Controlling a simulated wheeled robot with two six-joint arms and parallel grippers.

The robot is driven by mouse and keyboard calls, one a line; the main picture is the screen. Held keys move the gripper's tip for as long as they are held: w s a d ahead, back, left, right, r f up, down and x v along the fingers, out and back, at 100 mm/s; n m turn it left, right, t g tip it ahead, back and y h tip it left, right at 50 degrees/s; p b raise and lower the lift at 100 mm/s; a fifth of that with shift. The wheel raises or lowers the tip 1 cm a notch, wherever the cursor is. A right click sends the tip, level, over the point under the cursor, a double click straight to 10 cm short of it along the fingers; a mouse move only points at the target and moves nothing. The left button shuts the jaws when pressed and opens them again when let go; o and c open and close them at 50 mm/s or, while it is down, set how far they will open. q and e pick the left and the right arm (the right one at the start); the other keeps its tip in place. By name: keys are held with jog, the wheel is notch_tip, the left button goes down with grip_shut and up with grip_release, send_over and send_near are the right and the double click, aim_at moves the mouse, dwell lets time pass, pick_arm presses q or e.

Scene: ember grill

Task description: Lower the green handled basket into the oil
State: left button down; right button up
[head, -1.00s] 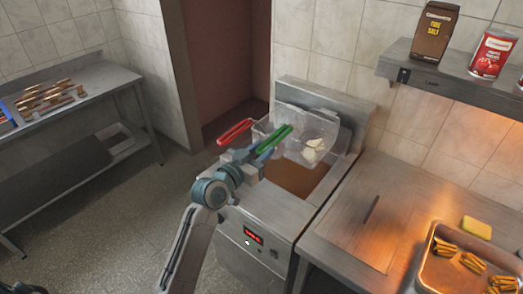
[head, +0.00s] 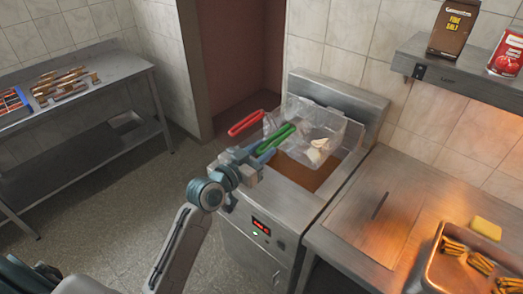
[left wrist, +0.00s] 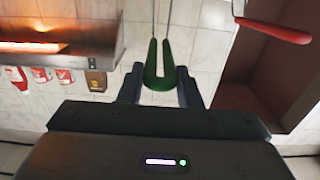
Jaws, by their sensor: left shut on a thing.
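The green handle (head: 277,139) of a wire basket (head: 322,138) is held by my left gripper (head: 256,156), which is shut on it. The left wrist view shows the green handle (left wrist: 159,68) between the fingers of the gripper (left wrist: 160,88). The basket has pale food pieces (head: 318,150) in it and is over the fryer's brown oil (head: 306,172). A red handle (head: 246,122) shows just left of the green one, and also in the left wrist view (left wrist: 273,30). My right gripper is not in view.
The fryer (head: 262,205) has a lit red display. A steel counter (head: 350,222) to its right holds a tray of fries (head: 430,268) and a yellow sponge (head: 487,228). A steel table (head: 110,85) stands at the left.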

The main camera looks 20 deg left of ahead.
pick_arm(q)
jog(key=shift+w+d+r+p, duration=0.1)
jog(key=shift+w+r+p, duration=0.2)
jog(key=shift+r, duration=0.25)
jog(key=shift+w+d+r+p, duration=0.15)
jog(key=shift+r+p, duration=0.1)
jog(key=shift+r, duration=0.3)
notch_tip(320, 180, down, 23)
jog(key=b, duration=1.9)
jog(key=shift+f+g+b, duration=0.2)
jog(key=shift+g+b, duration=0.1)
jog(key=shift+b, duration=0.05)
